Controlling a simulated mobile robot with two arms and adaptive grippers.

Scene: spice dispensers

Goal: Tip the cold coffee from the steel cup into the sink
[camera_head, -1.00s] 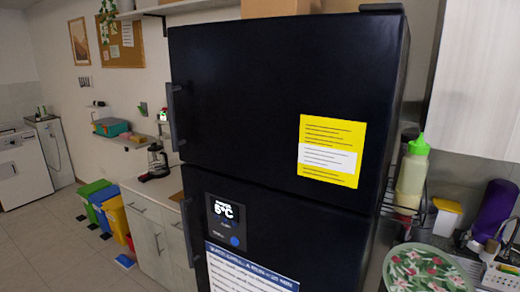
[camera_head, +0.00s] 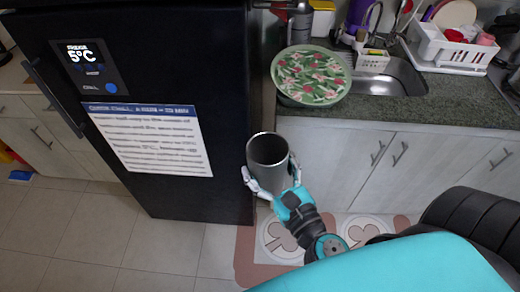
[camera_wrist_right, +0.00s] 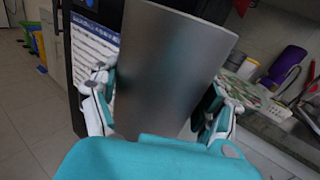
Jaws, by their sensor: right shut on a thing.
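The steel cup (camera_head: 268,152) is a grey metal cylinder, held roughly upright in the head view in front of the fridge and lower cabinets. My right gripper (camera_head: 268,186) is shut on it, one finger on each side. In the right wrist view the cup (camera_wrist_right: 170,70) fills the middle, between the fingers of the right gripper (camera_wrist_right: 160,115). The coffee inside cannot be made out. The sink (camera_head: 395,78) is set in the dark counter to the right, beyond the cup, and is partly hidden by the dish rack. My left gripper is not in view.
A white dish rack (camera_head: 455,50) stands at the right. The black fridge (camera_head: 150,190) is close on the left. A patterned mat (camera_head: 262,262) lies on the floor.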

